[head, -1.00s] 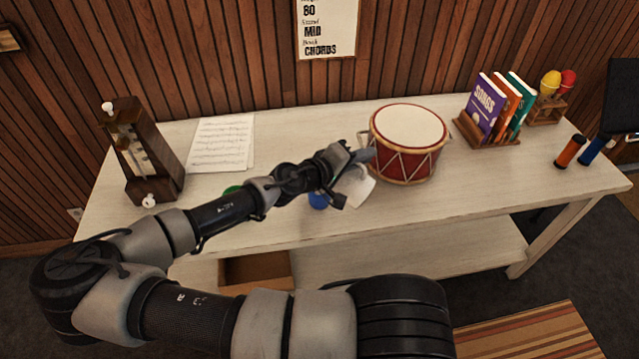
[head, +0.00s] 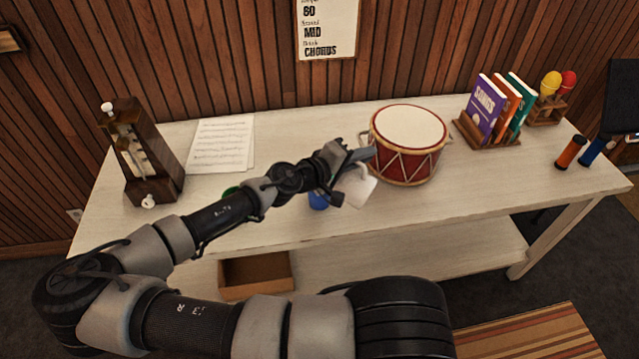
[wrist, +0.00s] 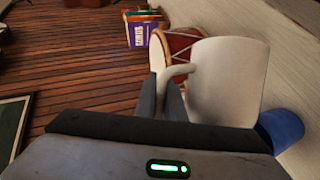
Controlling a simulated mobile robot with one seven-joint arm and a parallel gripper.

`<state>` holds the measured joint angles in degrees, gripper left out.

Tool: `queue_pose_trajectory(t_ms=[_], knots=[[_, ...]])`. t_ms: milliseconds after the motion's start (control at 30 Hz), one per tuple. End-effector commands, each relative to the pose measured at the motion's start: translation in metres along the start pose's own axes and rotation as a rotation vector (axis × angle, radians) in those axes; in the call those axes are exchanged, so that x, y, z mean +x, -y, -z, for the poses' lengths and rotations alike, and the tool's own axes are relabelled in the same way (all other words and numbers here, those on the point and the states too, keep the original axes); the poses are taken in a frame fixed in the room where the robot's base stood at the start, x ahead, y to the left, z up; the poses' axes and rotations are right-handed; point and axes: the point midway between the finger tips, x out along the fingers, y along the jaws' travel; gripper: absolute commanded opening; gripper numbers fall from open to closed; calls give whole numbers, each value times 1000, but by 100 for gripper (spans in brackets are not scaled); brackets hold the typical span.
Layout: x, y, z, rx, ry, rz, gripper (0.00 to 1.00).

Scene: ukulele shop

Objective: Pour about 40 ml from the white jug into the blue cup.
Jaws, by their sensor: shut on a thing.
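The white jug (head: 361,188) is held above the table, right of the blue cup, and looks tilted in the head view. My gripper (head: 362,157) is shut on its handle; in the wrist view the fingers (wrist: 169,98) close on the handle beside the jug body (wrist: 228,82). The blue cup (head: 318,201) stands on the table, partly hidden by my arm. In the wrist view the cup (wrist: 283,128) shows at the right, partly behind the jug. The jug's inside, the cup's inside and any stream of liquid cannot be seen.
A red drum (head: 408,147) stands close behind and right of the jug. A green thing (head: 232,190) is mostly hidden by my arm. A metronome (head: 143,152) and sheet music (head: 222,143) are at the left, books (head: 492,108) at the right. The table's front right is clear.

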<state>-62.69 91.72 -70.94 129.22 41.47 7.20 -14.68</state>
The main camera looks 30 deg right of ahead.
Motion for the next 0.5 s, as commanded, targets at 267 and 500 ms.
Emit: queue_pose_trajectory(t_ms=[267, 500], knots=[[0, -3, -2, -14, 2, -8, 0], [0, -6, -5, -23, 5, -12, 0]])
